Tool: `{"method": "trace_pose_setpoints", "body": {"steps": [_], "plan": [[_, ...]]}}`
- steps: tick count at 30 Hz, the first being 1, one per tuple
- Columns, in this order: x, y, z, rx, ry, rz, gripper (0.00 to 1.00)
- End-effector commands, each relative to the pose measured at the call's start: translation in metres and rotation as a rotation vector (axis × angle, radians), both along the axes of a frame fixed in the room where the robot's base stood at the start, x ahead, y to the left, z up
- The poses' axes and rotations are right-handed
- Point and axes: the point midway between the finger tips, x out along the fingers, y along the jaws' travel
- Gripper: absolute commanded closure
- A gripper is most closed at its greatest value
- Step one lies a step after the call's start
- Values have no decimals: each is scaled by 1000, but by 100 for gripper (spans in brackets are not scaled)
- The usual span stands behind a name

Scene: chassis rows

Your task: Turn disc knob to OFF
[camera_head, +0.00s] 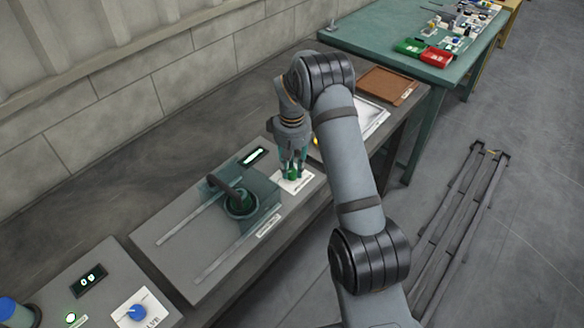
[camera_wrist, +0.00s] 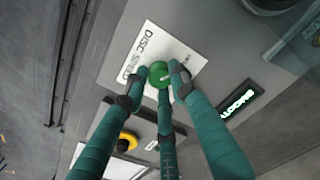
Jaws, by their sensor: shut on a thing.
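The disc knob (camera_wrist: 157,72) is green and round, with a pale pointer line, on a white plate (camera_wrist: 185,60) lettered DISC and a second word I cannot read surely. In the head view this plate (camera_head: 303,185) lies at the right end of a grey panel. My gripper (camera_head: 293,172) points down over it. Its teal fingers are closed around the knob and grip it from the sides. In the wrist view my gripper (camera_wrist: 160,80) partly covers the knob. The position marks around it are too small or hidden to read.
A lit display (camera_head: 253,156) sits behind the knob. A round device under a clear cover (camera_head: 263,188) stands left of it. A yellow knob (camera_wrist: 128,141) is nearby. A blue knob (camera_head: 137,312) sits on the panel at lower left. A brown tray (camera_head: 389,85) is farther back.

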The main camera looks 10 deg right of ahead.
Motion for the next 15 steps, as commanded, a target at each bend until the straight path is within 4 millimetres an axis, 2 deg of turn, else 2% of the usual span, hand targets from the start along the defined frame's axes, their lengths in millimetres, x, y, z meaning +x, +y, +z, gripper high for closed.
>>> {"method": "trace_pose_setpoints", "body": {"steps": [15], "plan": [[0,0,0,1,1,67,100]]}}
